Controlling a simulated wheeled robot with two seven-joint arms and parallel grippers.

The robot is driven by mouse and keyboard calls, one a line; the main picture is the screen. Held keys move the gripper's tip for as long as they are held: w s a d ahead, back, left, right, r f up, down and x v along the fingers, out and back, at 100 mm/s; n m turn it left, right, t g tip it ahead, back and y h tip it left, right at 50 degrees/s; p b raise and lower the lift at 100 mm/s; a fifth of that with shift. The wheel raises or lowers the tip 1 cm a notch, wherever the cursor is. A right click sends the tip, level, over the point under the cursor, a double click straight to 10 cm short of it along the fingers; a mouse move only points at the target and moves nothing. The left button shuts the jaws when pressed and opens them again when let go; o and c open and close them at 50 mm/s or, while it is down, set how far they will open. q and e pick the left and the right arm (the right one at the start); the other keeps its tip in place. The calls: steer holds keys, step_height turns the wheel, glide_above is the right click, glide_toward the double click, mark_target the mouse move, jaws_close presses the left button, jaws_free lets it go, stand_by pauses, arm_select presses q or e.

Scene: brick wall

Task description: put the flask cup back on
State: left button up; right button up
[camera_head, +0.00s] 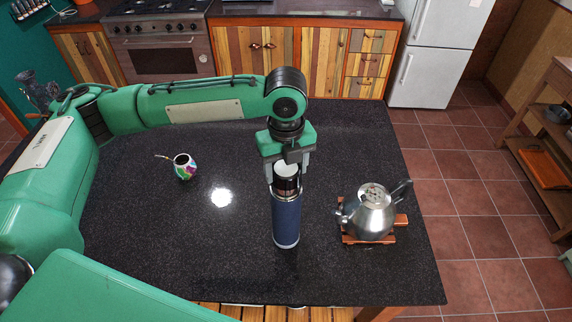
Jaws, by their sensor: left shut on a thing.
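The flask (286,221) stands upright on the dark countertop, with a blue body and a silver band near its top. My left gripper (287,174) points down right above the flask. Its two fingers are shut on the sides of the flask cup (286,184), a dark and silvery piece with a pale round top. The cup is in line with the flask's top. I cannot tell whether it is seated on the flask or just above it. My right gripper is not in view.
A metal kettle (372,214) sits on a wooden trivet (401,220) to the right of the flask. A colourful mate cup with a straw (184,168) stands to the left. The countertop (150,250) is clear between them. Its right edge lies beyond the kettle.

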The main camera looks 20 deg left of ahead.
arm_select(q)
steer(key=shift+f, duration=0.15)
steer(key=shift+f, duration=0.25)
stand_by(0.3)
steer(key=o, duration=1.1)
steer(key=shift+c, duration=0.2)
steer(key=shift+r, duration=0.1)
steer(key=shift+r, duration=0.35)
step_height(320, 180, up, 13)
steer(key=b, duration=0.4)
